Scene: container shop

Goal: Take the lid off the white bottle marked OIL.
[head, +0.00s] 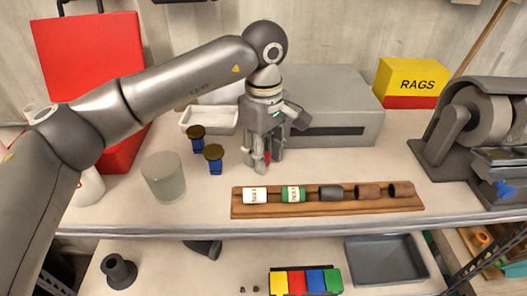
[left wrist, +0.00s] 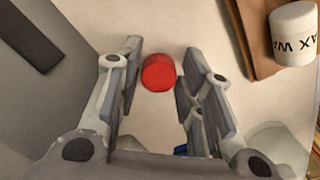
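A white rounded container (head: 90,186) stands at the left of the bench, mostly hidden behind my left arm. I cannot read OIL on it or see its top. My left gripper (head: 264,167) points down at the bench in front of the grey box. Its fingers are apart, with a small red round piece (head: 267,156) between the fingertips. In the left wrist view the red piece (left wrist: 158,73) shows its flat top between the open fingers (left wrist: 160,65), with slight gaps. It looks like a lid on the bench top. My right gripper is not in view.
A wooden rack (head: 330,208) with several small jars lies in front of the gripper. Two blue pieces with brown tops (head: 214,162) and a translucent cup (head: 163,178) stand to its left. A white tray (head: 208,127) and a grey box (head: 330,90) are behind.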

